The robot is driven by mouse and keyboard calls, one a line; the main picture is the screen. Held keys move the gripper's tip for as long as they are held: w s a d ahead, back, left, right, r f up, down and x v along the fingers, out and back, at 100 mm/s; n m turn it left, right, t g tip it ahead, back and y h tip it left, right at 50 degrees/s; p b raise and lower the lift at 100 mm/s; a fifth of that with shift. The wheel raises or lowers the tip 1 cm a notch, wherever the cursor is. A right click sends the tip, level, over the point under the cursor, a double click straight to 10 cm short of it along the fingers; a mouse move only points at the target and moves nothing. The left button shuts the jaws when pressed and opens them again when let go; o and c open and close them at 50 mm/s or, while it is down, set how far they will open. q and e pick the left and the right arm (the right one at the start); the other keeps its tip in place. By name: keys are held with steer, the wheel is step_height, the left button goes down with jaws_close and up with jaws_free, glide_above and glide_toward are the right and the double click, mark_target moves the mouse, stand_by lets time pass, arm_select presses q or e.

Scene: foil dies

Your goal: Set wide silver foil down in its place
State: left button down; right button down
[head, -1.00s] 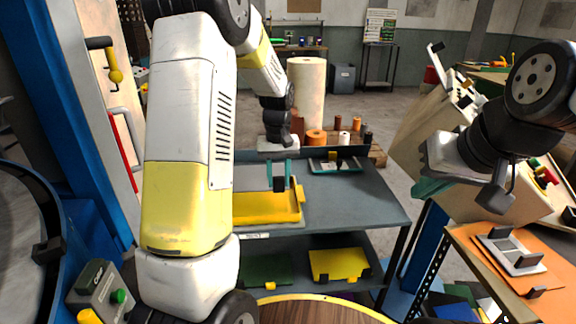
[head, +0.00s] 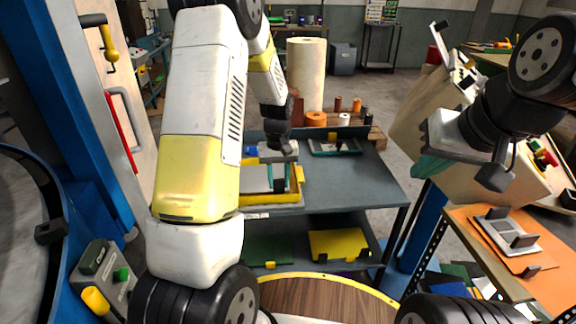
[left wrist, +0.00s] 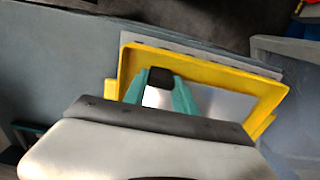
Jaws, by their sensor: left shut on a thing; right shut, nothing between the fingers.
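The wide silver foil (head: 255,178) is a flat grey-silver plate with a black knob. My left gripper (head: 279,180) is shut on the knob, its teal fingers on both sides; the left wrist view also shows this grip (left wrist: 160,82). The foil lies within the outline of a yellow tray (head: 270,198) on the grey table. In the left wrist view the yellow rim (left wrist: 200,62) surrounds the silver surface (left wrist: 215,104). I cannot tell whether the foil touches the tray floor. My right gripper (head: 428,166) is shut and empty, well right of the table.
The grey table (head: 350,190) has free room right of the tray. A green tray (head: 335,146) sits at its back. Green (head: 268,249) and yellow (head: 338,243) pieces lie on the lower shelf. Rolls, including a big cream one (head: 306,75), stand behind the table.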

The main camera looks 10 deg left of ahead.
arm_select(q)
steer(key=shift+f, duration=0.55)
stand_by(0.4)
steer(key=c, duration=0.9)
jaws_free()
steer(key=shift+r, duration=0.1)
